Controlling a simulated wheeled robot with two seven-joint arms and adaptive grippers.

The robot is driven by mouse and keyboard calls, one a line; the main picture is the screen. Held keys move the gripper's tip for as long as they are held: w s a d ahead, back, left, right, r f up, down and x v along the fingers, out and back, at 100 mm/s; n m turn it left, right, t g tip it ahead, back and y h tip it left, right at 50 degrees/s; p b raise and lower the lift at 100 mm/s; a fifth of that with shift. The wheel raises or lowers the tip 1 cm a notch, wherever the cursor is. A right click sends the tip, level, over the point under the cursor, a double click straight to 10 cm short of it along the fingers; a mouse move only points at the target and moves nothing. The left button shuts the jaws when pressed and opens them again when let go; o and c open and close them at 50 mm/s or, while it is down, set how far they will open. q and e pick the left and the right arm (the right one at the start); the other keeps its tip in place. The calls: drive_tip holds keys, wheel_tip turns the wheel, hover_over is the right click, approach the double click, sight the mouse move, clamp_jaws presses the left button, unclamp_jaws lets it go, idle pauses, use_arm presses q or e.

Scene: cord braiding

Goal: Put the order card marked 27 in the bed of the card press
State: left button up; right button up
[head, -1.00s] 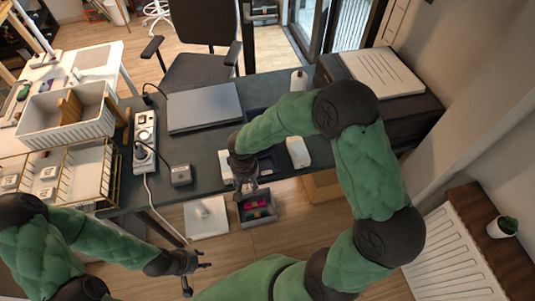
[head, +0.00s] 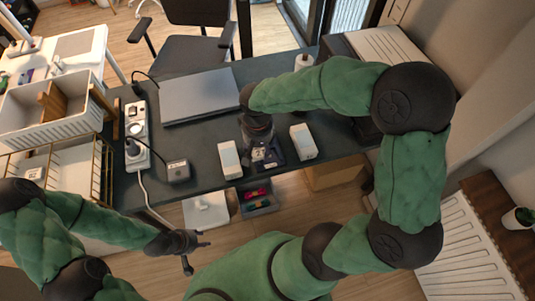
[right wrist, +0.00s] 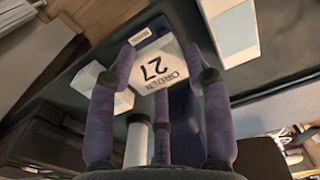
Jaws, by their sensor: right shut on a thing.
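The white order card marked 27 (right wrist: 153,69) is held between the fingers of my right gripper (right wrist: 158,64). In the head view my right gripper (head: 258,141) is over the dark table, with the card (head: 259,154) at its fingertips. A dark navy tray-like thing (head: 275,159), perhaps the card press, lies under the card between two white blocks. It also shows around the card in the right wrist view (right wrist: 184,108). Its bed is mostly hidden, and I cannot tell whether the card touches it. My left gripper (head: 197,254) is open and empty, low in front of the table.
White blocks (head: 229,160) (head: 302,142) stand on both sides of the navy thing. A grey bin (head: 260,203) is below the table's front edge.

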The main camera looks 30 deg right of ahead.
drive_tip(key=d+f, duration=0.1)
drive_tip(key=w+d+f+b, duration=0.1)
drive_tip(key=f, duration=0.1)
drive_tip(key=d+f, duration=0.1)
drive_tip(key=f, duration=0.1)
drive_tip(key=shift+w+d+f+b, duration=0.15)
drive_tip(key=shift+w+d+b, duration=0.15)
drive_tip(key=shift+d, duration=0.1)
drive_tip(key=f, duration=0.2)
drive_tip(key=f+b, duration=0.1)
drive_tip(key=shift+w+d+f, duration=0.1)
drive_tip(key=shift+d+f, duration=0.1)
drive_tip(key=shift+f, duration=0.15)
drive_tip(key=shift+r, duration=0.1)
drive_tip(key=shift+f+b, duration=0.45)
drive_tip(key=shift+f, duration=0.05)
drive_tip(key=shift+f, duration=0.15)
drive_tip(key=o, duration=0.8)
drive_tip(key=shift+c, duration=0.2)
